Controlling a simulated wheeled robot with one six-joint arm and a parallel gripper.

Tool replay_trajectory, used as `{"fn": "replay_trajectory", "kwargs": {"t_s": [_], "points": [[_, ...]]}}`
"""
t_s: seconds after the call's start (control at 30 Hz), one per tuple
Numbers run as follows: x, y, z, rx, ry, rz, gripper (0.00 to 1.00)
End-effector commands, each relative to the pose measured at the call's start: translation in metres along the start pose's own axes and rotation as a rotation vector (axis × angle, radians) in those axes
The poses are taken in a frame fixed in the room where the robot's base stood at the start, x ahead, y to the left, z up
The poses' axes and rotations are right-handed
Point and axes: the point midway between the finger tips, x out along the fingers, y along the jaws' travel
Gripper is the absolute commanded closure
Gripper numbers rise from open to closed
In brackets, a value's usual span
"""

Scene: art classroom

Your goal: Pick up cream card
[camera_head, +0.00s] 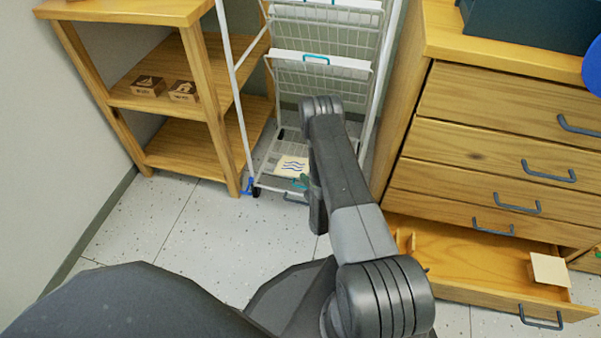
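A cream card with blue wavy lines (292,166) lies on the lowest shelf of the white wire rack (325,62). A second cream, card-like piece without a visible pattern (549,269) sits at the right end of the open bottom drawer (470,262). I cannot tell from this view which one the task names. My arm reaches up in front of the rack and folds down beside the patterned card. My gripper (304,183) is mostly hidden behind my arm, just right of and below that card. Its fingers and any contact do not show clearly.
A wooden shelf (188,133) on the left holds two small wooden blocks with dark pictures (165,88). The wooden drawer cabinet (500,115) stands at the right, its bottom drawer pulled out. Speckled floor (150,222) is clear at the lower left.

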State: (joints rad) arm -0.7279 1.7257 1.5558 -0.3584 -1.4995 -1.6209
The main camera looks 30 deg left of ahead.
Motion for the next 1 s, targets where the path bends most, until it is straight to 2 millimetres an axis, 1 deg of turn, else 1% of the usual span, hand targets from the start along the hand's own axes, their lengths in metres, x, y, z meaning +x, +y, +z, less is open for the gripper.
{"fn": "replay_trajectory", "kwargs": {"t_s": [0.03,0.1,0.4,0.5,0.63,1.0], "points": [[-0.009,0.003,0.001,0.002,-0.002,-0.003,1.0],[-0.02,0.005,0.001,0.002,-0.002,-0.002,1.0],[-0.064,0.011,0.001,0.003,-0.003,-0.001,1.0],[-0.075,0.013,0.001,0.001,-0.002,-0.001,1.0],[-0.081,0.013,0.001,0.001,-0.001,0.002,1.0],[-0.081,0.012,0.0,0.0,0.0,0.003,1.0]]}}
